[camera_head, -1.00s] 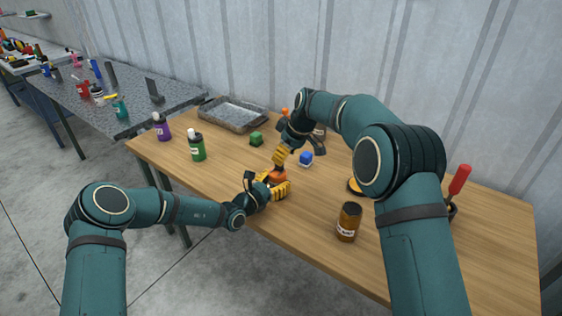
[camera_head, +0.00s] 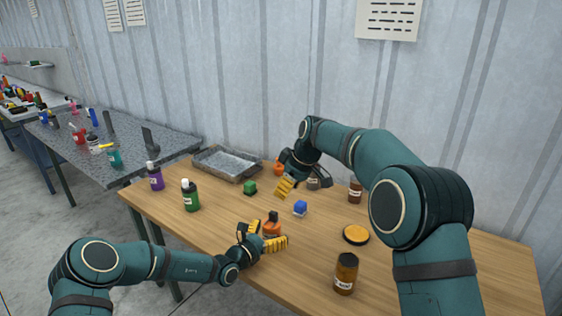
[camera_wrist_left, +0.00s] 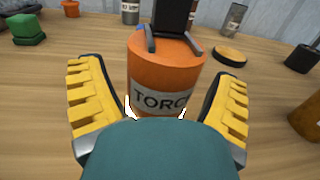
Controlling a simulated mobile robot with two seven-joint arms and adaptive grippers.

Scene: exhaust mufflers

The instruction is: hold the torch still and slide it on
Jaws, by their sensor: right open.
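The torch (camera_head: 271,231) is an orange canister standing upright on the wooden table. In the left wrist view the torch (camera_wrist_left: 166,72) shows part of its label, with my wrist hiding the bottom. A black piece (camera_wrist_left: 176,14) with grey prongs sits on its top; its upper end is cut off. My left gripper (camera_head: 268,236) is open, with a yellow finger on either side of the torch and gaps at the tips. My right gripper (camera_head: 285,186) is open and raised behind the torch, with nothing visible in it.
A blue block (camera_head: 300,208) and green block (camera_head: 249,188) lie behind the torch. A brown bottle (camera_head: 345,274) and yellow disc (camera_head: 356,235) stand to the right. A green bottle (camera_head: 190,196), purple bottle (camera_head: 155,177) and metal tray (camera_head: 226,165) are on the left and back.

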